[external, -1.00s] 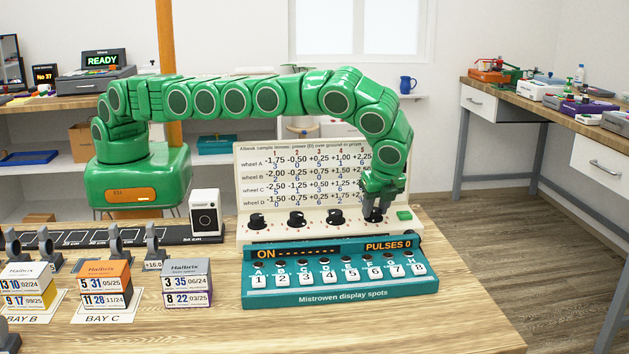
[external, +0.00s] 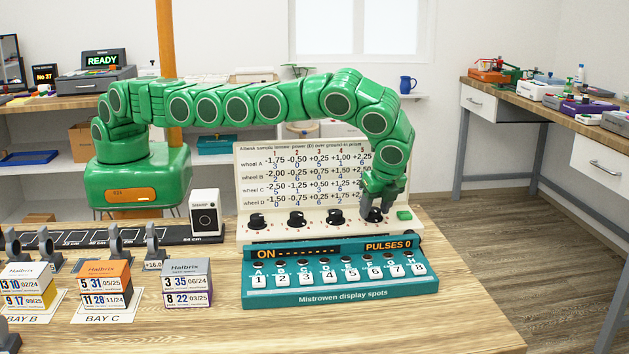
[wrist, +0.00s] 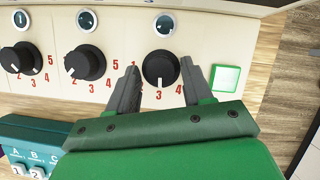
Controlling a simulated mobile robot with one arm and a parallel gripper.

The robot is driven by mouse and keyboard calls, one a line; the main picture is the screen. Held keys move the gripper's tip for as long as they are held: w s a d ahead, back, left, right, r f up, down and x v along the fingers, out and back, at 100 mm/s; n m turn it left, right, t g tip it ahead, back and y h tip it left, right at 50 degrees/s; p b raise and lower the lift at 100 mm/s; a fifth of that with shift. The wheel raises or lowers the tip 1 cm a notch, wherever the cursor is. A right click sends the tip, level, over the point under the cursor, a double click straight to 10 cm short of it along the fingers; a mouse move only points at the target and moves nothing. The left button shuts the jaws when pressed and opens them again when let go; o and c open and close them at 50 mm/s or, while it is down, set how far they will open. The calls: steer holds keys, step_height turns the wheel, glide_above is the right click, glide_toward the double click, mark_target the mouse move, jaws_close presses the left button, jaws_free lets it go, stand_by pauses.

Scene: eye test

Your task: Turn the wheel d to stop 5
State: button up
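The rightmost of the black wheels, wheel d (wrist: 160,68), sits on the cream panel (wrist: 228,35). Red digits ring it; I make out a 3 and a 4 below it. Its pale mark faces the bottom of the wrist view, near the 3. My gripper (wrist: 160,72) is open, with one finger on each side of wheel d. A small gap shows between each finger and the wheel. In the external view my gripper (external: 382,203) is at the panel's right end and partly hides wheel d (external: 374,215).
Wheel c (wrist: 87,62) is close left of my left finger. A lit green button (wrist: 226,78) is close right of the other. A teal display box (external: 340,298) stands in front of the panel. Lens boxes (external: 187,283) stand at left.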

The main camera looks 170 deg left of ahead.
steer(key=shift+o, duration=0.6)
steer(key=shift+m, duration=0.6)
steer(key=shift+m+y, duration=0.4)
